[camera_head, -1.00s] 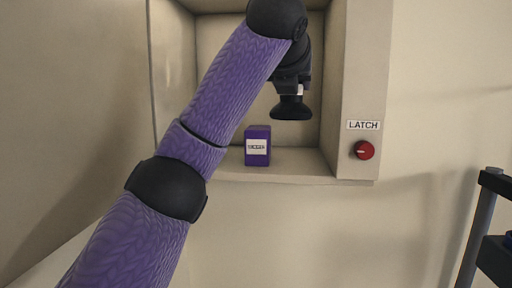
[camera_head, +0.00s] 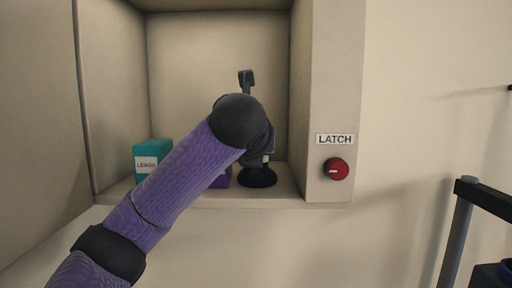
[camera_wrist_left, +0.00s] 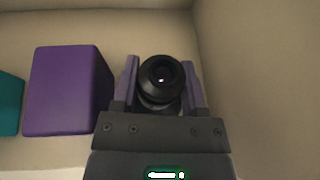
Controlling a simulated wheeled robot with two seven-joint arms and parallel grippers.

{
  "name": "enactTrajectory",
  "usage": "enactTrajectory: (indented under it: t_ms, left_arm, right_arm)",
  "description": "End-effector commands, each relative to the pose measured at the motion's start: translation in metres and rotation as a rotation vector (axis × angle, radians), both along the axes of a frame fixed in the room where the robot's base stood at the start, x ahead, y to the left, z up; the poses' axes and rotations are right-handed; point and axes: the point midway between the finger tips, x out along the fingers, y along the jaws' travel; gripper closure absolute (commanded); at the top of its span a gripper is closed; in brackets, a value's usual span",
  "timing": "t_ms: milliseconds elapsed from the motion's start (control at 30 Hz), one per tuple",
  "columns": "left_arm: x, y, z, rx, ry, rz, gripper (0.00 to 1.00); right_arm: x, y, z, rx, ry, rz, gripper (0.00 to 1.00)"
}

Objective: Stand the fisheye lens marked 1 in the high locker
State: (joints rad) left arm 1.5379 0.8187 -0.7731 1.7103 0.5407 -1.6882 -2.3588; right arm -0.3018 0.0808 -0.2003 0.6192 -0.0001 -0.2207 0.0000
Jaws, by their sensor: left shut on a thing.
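The fisheye lens (camera_head: 257,178) is a black piece with a wide flared lower end. It is upright inside the open high locker (camera_head: 220,60), at the locker floor near its right wall. I cannot tell whether it touches the floor. My left gripper (camera_wrist_left: 160,66) is shut on the lens, and the lens's round glass face (camera_wrist_left: 161,80) shows between the two fingers in the left wrist view. In the head view my left arm hides part of the locker floor. No mark 1 is readable. My right gripper is not in view.
A purple box (camera_wrist_left: 68,90) stands left of the lens, mostly behind my arm in the head view (camera_head: 221,180). A teal box (camera_head: 152,158) stands further left. The locker's right wall is close. A red knob (camera_head: 336,169) under a LATCH label (camera_head: 334,140) is on the right frame.

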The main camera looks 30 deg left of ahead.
Motion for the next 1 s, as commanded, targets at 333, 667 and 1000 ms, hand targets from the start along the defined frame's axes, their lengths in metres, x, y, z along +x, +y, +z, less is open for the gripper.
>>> enactTrajectory:
  t_ms: [333,667,1000]
  left_arm:
    - [0.000,0.000,-0.002,0.000,0.000,-0.001,0.20]
    - [0.000,0.000,0.002,-0.001,-0.001,-0.001,0.10]
    - [-0.055,-0.026,0.024,0.000,-0.008,-0.004,0.10]
  right_arm:
    - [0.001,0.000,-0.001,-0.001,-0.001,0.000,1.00]
    - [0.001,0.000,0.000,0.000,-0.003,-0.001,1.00]
    - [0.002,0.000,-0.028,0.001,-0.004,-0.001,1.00]
